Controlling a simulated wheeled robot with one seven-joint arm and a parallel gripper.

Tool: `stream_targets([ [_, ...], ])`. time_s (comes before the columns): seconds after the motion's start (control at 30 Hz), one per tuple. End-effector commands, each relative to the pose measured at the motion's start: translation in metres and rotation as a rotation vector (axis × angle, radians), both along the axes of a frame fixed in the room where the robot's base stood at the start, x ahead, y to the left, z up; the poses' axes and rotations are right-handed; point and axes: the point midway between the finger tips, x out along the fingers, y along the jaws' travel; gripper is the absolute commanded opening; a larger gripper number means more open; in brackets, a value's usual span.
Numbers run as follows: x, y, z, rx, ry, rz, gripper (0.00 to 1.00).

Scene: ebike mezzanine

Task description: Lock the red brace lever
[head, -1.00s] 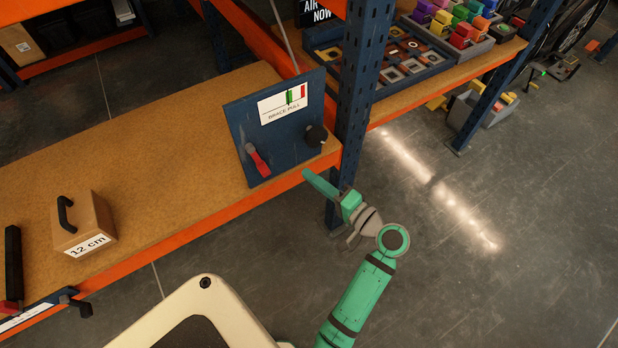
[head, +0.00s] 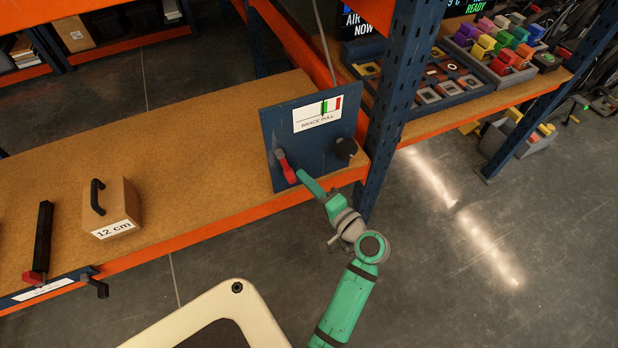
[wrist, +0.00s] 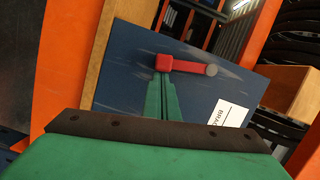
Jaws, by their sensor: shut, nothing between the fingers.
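The red brace lever (head: 287,169) is on a dark blue panel (head: 268,130) standing on the shelf, below and left of a "BRACE PULL" gauge label (head: 318,114). In the head view the lever hangs down with its red end lowest. In the wrist view the red lever (wrist: 190,65) lies across the panel, its red end nearest my gripper. My gripper (head: 303,176) is shut and empty, its tips right beside the lever's red end. In the wrist view the green fingers (wrist: 161,88) reach up to that end; I cannot tell if they touch it.
A black knob (head: 346,148) is on the panel's right side. A blue upright (head: 393,90) stands just right of the panel. A box marked "12 cm" (head: 122,208) and a black bar with a red end (head: 43,238) are further left. The orange shelf edge (head: 215,225) runs below.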

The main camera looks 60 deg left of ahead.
Motion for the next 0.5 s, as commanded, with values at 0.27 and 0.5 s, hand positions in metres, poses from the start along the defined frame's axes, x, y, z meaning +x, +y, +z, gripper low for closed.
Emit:
stream_targets([
  [0.27, -0.008, 0.001, -0.005, 0.014, 0.081, 0.001, 0.0],
  [0.5, -0.02, 0.004, -0.01, 0.043, 0.226, 0.002, 0.0],
])
